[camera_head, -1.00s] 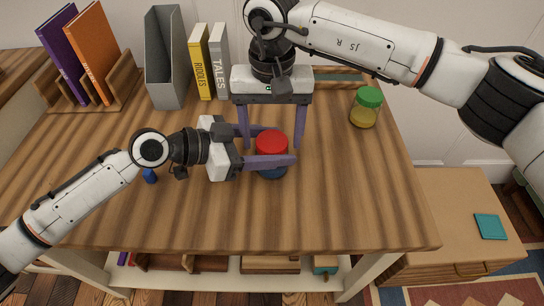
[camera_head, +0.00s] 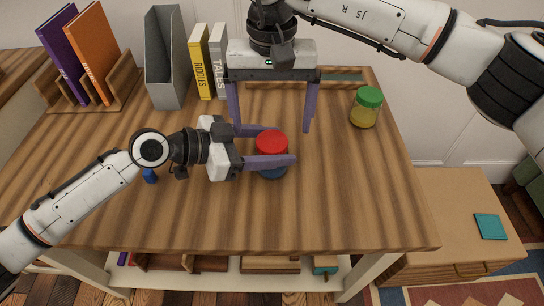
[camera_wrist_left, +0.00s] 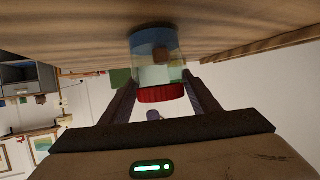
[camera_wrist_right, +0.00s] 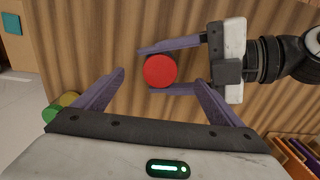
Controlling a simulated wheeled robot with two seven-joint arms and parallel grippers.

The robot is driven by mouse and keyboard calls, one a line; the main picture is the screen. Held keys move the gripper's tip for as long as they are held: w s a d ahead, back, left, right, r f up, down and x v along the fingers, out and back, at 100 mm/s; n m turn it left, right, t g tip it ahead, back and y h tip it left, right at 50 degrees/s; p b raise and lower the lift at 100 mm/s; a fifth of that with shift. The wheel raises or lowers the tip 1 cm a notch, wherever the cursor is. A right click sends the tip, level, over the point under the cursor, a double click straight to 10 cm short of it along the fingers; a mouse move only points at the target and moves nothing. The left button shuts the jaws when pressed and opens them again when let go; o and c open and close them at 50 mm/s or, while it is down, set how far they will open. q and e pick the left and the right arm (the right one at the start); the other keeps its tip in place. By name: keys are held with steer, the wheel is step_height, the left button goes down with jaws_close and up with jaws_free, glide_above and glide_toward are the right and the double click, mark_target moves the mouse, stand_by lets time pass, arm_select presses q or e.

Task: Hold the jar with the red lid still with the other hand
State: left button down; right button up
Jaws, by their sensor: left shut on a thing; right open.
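The jar with the red lid (camera_head: 271,144) stands upright on the wooden table. It shows from the side in the left wrist view (camera_wrist_left: 157,62) and from above in the right wrist view (camera_wrist_right: 160,71). My left gripper (camera_head: 280,147) is shut on the jar, one finger on each side of its body. My right gripper (camera_head: 270,128) is open and empty, pointing down above and behind the jar, its fingers wide apart. In the right wrist view its fingertips (camera_wrist_right: 158,78) stand on either side of the red lid, apart from it.
A jar with a green lid (camera_head: 366,107) stands at the table's right. A grey file holder (camera_head: 165,60), a yellow book (camera_head: 200,62) and a grey book (camera_head: 219,60) stand at the back. A small blue thing (camera_head: 150,175) lies by my left arm. The table front is clear.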

step_height(320, 180, up, 12)
stand_by(0.7)
arm_select(q)
steer(key=c, duration=0.6)
jaws_free()
steer(key=shift+b+v, duration=0.55)
steer(key=shift+v, duration=4.65)
arm_select(e)
steer(key=shift+f, duration=0.55)
